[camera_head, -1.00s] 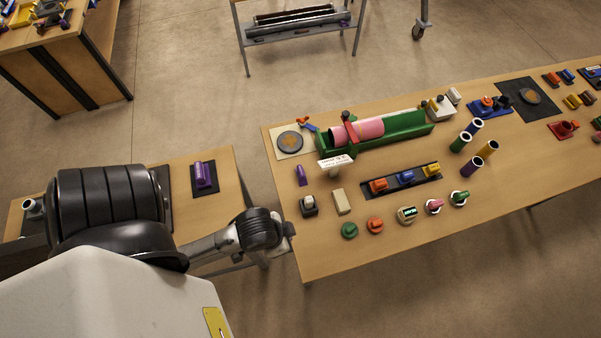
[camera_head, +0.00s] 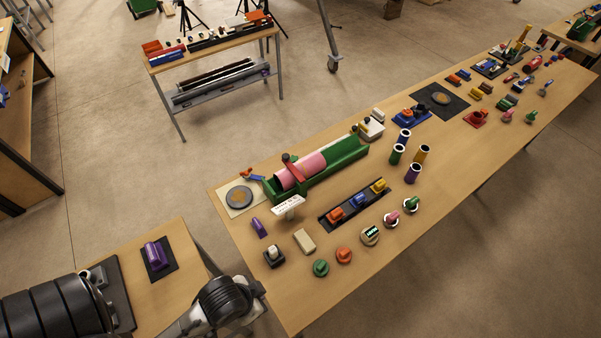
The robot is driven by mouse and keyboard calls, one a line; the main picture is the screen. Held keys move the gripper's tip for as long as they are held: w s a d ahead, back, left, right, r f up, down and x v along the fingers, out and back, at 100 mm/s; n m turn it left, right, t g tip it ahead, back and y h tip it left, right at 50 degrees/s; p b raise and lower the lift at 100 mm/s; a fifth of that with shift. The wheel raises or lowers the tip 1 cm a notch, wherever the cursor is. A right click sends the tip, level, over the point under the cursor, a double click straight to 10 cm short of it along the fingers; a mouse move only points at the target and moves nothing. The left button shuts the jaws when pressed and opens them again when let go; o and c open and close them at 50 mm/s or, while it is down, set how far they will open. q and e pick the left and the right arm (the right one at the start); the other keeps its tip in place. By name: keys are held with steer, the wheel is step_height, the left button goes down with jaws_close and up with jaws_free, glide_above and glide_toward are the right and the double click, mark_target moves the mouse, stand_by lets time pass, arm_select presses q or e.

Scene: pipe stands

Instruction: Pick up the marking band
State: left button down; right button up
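I cannot tell for sure which of the small items on the long wooden table (camera_head: 330,290) is the marking band. Small items near its front edge include a round white-rimmed piece with a dark green face (camera_head: 370,236), an orange knob-like piece (camera_head: 343,255), a green one (camera_head: 321,268), and a pink piece in a white ring (camera_head: 391,219). A pink pipe (camera_head: 300,172) lies in a green cradle (camera_head: 345,154) with a red clamp over it. My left gripper (camera_head: 258,289) is at the table's near left edge, small and partly hidden by its wrist; its fingers are unclear. My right gripper is out of view.
A black tray (camera_head: 325,222) holds orange, blue and yellow pieces. Several upright tubes (camera_head: 397,153) stand right of it. A side table (camera_head: 185,250) with a purple block (camera_head: 156,254) adjoins at left. A rack (camera_head: 215,55) stands behind, with open floor between.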

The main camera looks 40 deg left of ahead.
arm_select(q)
steer(key=c, duration=1.9)
jaws_free()
steer(key=o, duration=1)
